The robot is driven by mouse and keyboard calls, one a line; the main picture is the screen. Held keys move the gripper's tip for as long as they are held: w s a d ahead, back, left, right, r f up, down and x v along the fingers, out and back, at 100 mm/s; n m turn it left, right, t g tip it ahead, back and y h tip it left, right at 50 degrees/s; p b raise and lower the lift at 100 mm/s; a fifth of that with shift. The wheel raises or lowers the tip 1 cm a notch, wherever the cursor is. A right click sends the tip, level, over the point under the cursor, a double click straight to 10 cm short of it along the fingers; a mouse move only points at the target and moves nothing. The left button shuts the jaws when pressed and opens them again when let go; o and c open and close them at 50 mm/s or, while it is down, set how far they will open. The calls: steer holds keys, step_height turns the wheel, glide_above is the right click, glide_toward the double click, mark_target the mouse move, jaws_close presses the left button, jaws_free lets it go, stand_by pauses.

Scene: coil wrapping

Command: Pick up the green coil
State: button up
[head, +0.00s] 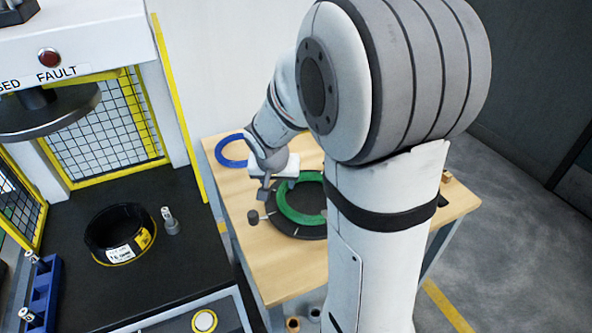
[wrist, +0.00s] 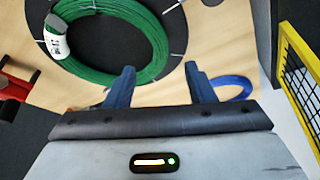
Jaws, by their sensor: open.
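The green coil (head: 292,208) lies flat on a round black plate (head: 274,225) on the wooden table. My arm hides its right part in the head view. In the wrist view the green coil (wrist: 151,65) shows at the top, with a white label on its left side. My gripper (wrist: 160,78) is open, with its two blue-grey fingers apart and nothing between them. One finger's tip appears near the coil's lower right edge; I cannot tell whether it touches. In the head view my gripper (head: 264,190) is at the left edge of the coil.
A blue coil (head: 229,152) lies at the table's back left corner. A black coil (head: 95,232) with a yellow label sits on the dark machine bed at the left. A yellow-framed mesh guard (head: 108,128) stands behind it. Bare wood (head: 280,275) lies at the table's front.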

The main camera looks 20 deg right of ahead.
mark_target(281, 193)
steer(key=shift+w+d+f, duration=0.2)
steer(key=shift+w+f, duration=0.3)
steer(key=shift+f, duration=0.2)
steer(key=x, duration=0.6)
steer(key=shift+w+d+f, duration=0.1)
steer(key=shift+w+f, duration=0.1)
steer(key=shift+f, duration=0.15)
jaws_close()
steer(key=shift+r, duration=0.1)
